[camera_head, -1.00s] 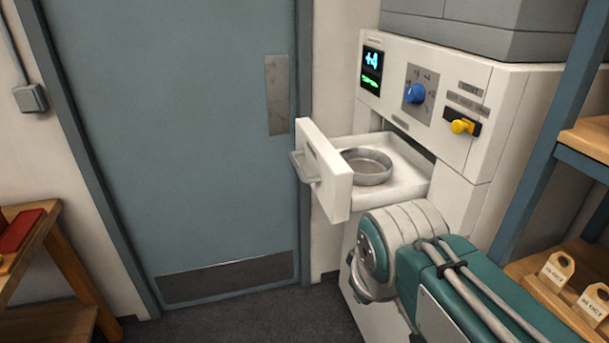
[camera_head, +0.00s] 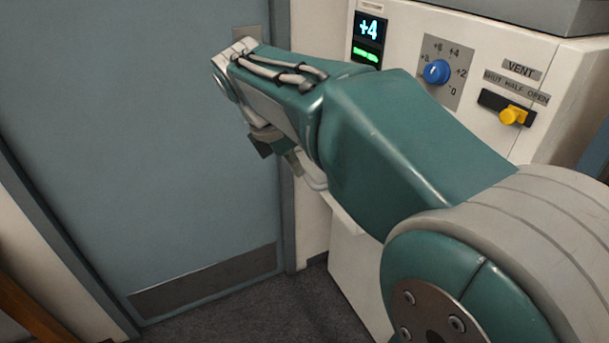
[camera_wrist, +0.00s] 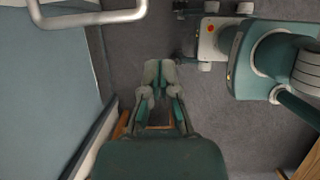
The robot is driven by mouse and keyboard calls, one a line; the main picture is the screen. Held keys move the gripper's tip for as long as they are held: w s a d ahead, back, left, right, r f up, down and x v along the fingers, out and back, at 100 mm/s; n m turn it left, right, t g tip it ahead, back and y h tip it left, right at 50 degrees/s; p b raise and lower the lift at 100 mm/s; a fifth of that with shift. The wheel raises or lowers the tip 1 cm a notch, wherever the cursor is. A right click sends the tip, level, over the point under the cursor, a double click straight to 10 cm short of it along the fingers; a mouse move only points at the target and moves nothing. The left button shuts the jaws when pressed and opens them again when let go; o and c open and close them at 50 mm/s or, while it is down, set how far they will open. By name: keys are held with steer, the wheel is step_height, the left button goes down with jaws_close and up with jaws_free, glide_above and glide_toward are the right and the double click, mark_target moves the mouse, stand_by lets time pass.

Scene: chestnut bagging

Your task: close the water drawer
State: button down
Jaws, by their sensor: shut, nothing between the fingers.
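The water drawer is mostly hidden behind my arm in the head view. A pale lower bit of its front (camera_head: 347,217) shows under the arm, with part of its metal handle (camera_head: 317,184). In the wrist view the handle (camera_wrist: 90,19) is a metal loop at the top left edge. My gripper (camera_wrist: 159,70) is shut and empty in the wrist view, pointing toward the handle's side of the picture, with floor behind it. It is apart from the handle in that picture. How far the drawer stands out is hidden.
A blue-grey door (camera_head: 130,130) is at the left. The grey floor (camera_wrist: 205,120) is clear below my gripper.

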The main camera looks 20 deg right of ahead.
mark_target(326, 193)
steer(key=d+f, duration=0.7)
steer(key=f, duration=0.2)
steer(key=shift+d, duration=0.35)
steer(key=d, duration=1.8)
steer(key=shift+w, duration=0.35)
steer(key=shift+a, duration=0.1)
